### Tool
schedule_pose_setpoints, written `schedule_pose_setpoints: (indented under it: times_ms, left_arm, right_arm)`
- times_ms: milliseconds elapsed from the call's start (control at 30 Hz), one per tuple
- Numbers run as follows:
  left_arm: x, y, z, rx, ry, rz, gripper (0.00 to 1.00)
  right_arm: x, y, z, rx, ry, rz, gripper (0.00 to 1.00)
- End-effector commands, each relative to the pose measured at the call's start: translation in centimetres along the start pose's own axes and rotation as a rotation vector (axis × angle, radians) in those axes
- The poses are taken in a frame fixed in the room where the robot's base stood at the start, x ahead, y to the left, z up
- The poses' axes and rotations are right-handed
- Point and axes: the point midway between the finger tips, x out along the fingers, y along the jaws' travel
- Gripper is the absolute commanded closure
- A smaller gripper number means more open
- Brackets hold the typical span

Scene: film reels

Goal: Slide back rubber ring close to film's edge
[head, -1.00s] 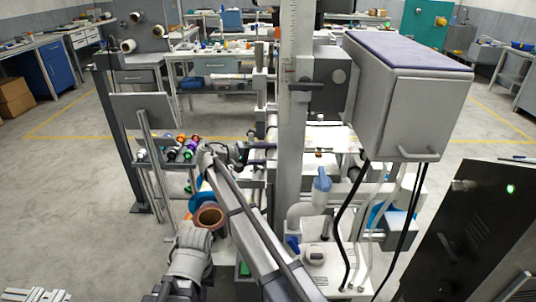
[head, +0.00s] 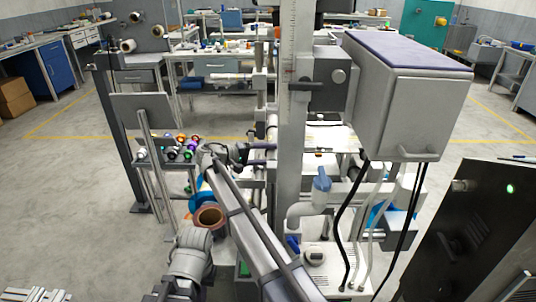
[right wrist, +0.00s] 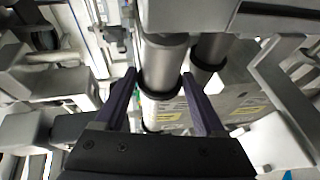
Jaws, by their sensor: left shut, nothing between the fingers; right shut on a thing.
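In the right wrist view, my right gripper (right wrist: 161,80) has a dark purple finger on each side of a grey roller (right wrist: 165,54). It is shut on a black rubber ring (right wrist: 158,92) around that roller. A second black ring (right wrist: 205,62) sits on the roller beside it, just outside the right finger. A pale, printed surface with yellow labels (right wrist: 243,107), possibly the film, shows below and to the right. In the head view, my right arm reaches into the machine, and its fingertips are hidden there.
A grey control box (head: 412,110) and a tall column (head: 291,130) stand right of my arm. Black cables hang below the box. A brown-rimmed spool (head: 209,217) is close on the left. Colored reels (head: 184,150) sit on a small stand. Open floor lies left and right.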

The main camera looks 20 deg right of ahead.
Motion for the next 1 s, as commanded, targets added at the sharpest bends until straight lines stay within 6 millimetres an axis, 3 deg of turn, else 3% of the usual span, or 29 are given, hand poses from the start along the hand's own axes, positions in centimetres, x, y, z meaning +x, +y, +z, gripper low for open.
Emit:
schedule_pose_setpoints:
  times_ms: [33, 300, 567, 1000]
  left_arm:
    - [0.0, 0.0, 0.0, 0.0, 0.0, 0.0, 1.0]
    - [0.0, 0.0, 0.0, 0.0, 0.0, 0.0, 1.0]
    - [-0.1, 0.0, 0.0, 0.0, 0.0, 0.0, 1.0]
    - [-1.5, -0.1, 0.1, 0.0, 0.0, 0.0, 1.0]
  right_arm:
    - [-0.1, 0.0, -0.1, 0.0, 0.001, -0.001, 0.27]
    - [0.0, 0.0, -0.1, 0.0, 0.001, 0.0, 0.0]
    - [-0.3, 0.0, -0.1, 0.0, 0.001, 0.0, 0.0]
    - [-6.7, 0.1, -0.2, 0.0, 0.003, -0.001, 0.0]
